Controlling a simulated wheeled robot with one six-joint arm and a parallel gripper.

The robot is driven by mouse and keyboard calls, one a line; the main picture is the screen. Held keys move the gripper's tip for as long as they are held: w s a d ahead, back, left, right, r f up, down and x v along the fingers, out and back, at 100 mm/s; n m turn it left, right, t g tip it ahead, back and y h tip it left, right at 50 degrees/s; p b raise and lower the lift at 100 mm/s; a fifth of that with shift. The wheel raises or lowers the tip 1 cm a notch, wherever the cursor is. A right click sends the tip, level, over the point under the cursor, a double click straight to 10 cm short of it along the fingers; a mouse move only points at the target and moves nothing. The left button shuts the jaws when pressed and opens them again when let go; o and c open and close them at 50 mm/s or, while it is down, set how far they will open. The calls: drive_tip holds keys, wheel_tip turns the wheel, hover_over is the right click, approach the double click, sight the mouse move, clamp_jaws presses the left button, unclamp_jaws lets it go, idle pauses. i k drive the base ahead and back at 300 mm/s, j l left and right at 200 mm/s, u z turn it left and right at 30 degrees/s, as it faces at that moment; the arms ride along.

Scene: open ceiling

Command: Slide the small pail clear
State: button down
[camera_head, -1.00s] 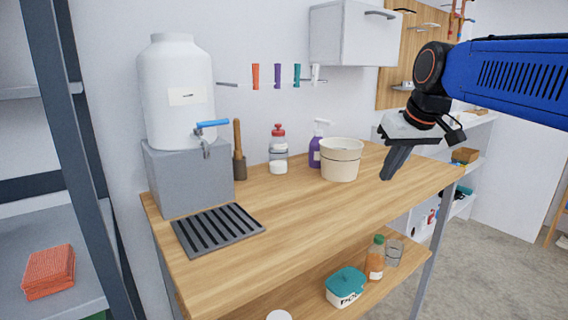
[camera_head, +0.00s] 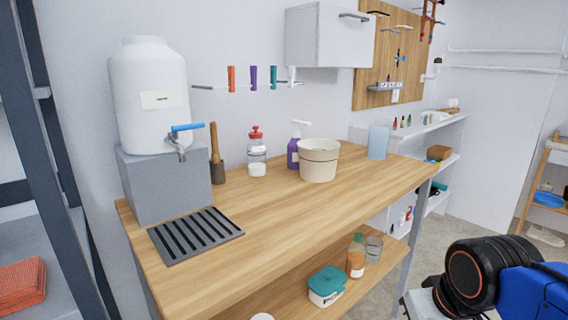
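The small pail (camera_head: 319,162) is cream-coloured and stands upright on the wooden workbench (camera_head: 262,214), right of the purple spray bottle (camera_head: 294,148). Nothing of mine touches it. My blue and black arm shows at the lower right corner, in front of and below the bench's right end. The gripper's fingers are below the picture edge, so I cannot see them or whether they hold anything.
A white water container (camera_head: 152,97) with a blue tap stands on a grey block (camera_head: 168,186), a slotted drip tray (camera_head: 195,236) before it. A red-capped bottle (camera_head: 257,158) is left of the spray bottle. A bluish cylinder (camera_head: 378,142) stands near the bench's right end.

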sight(318, 157)
drive_tip(key=i+l+u, duration=0.2)
drive_tip(key=l+u, duration=0.2)
drive_tip(key=i+l+u, duration=0.1)
drive_tip(key=l+u, duration=0.25)
drive_tip(key=i+l+u, duration=0.1)
drive_tip(key=l+u, duration=0.3)
drive_tip(key=k+l+z, duration=0.2)
drive_tip(key=i+j+u, duration=0.2)
